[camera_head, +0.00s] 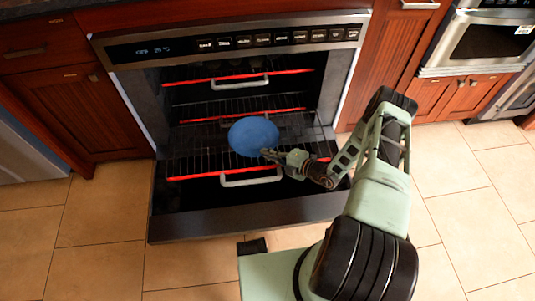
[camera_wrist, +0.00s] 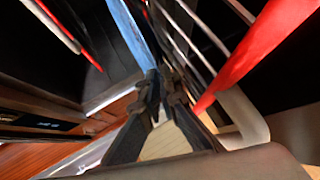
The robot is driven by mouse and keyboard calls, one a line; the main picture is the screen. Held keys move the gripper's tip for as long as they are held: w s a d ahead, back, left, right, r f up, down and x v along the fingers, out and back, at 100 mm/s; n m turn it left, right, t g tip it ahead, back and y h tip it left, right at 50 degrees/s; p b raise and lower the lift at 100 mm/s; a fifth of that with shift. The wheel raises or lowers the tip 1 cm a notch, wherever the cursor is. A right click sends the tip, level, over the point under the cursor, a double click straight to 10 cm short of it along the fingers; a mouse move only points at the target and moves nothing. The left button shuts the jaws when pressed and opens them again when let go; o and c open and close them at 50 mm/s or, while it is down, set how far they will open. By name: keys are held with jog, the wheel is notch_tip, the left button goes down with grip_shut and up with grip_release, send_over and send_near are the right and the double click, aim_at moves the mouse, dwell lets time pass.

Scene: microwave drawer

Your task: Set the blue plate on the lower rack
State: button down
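The blue plate (camera_head: 254,136) is over the right-middle part of the pulled-out lower rack (camera_head: 205,160) in the head view. My gripper (camera_head: 268,154) is at the plate's lower right edge, coming from the right. In the wrist view, the plate (camera_wrist: 130,32) shows nearly edge-on as a blue strip that ends at the fingertips of my gripper (camera_wrist: 160,80). The fingers are closed together on its rim. I cannot tell whether the plate touches the rack wires.
The oven door (camera_head: 250,215) is folded down in front. An upper rack (camera_head: 240,77) with a red front bar sits above and behind the plate. The lower rack's front has a red bar and a pale handle (camera_head: 250,180). Wooden cabinets flank the oven.

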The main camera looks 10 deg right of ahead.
jog(key=shift+f, duration=0.1)
jog(key=c, duration=2.4)
grip_release()
jog(key=shift+s+d+r, duration=0.2)
jog(key=shift+d+r, duration=0.1)
jog(key=p+v, duration=0.2)
jog(key=v, duration=0.9)
jog(key=shift+s, duration=0.15)
